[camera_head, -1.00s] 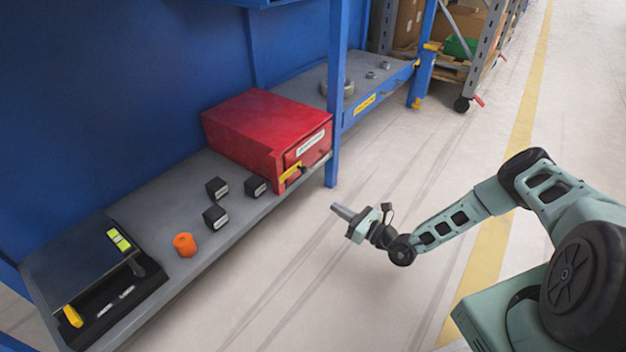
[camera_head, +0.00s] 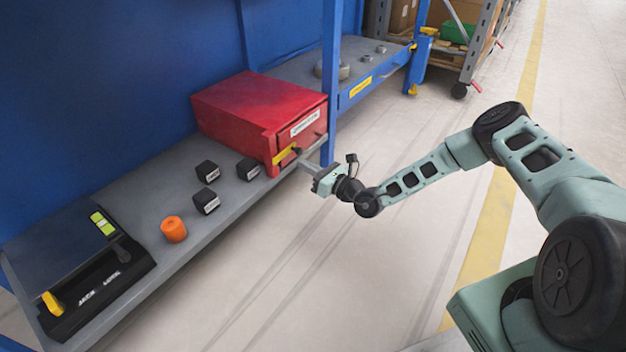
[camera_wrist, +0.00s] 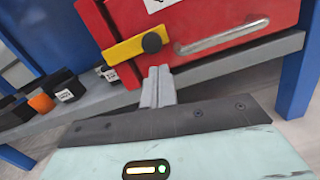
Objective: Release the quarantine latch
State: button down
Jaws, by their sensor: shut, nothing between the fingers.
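The red box (camera_head: 252,108) stands on the grey shelf with a white label on its front. Its yellow latch bar (camera_head: 284,156) lies at the lower left of the front, and shows larger in the wrist view (camera_wrist: 124,50) with a black knob (camera_wrist: 151,42) at its right end. A grey handle (camera_wrist: 222,36) is right of the knob. My gripper (camera_head: 306,160) is shut and empty, pointing at the box front near the latch. In the wrist view its fingertips (camera_wrist: 158,72) are just below the knob; I cannot tell whether they touch.
Several black cubes (camera_head: 206,202) and an orange cylinder (camera_head: 174,229) sit on the shelf (camera_head: 150,202) left of the box. A blue post (camera_head: 333,85) stands close right of the box. The floor (camera_head: 300,270) in front is clear.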

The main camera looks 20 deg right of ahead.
jog(key=shift+w+r, duration=0.1)
jog(key=shift+r, duration=0.4)
jog(key=shift+r+p, duration=0.1)
jog(key=shift+p, duration=0.25)
jog(key=shift+r+n+p, duration=0.15)
jog(key=shift+n+p, duration=0.25)
jog(key=shift+p, duration=0.15)
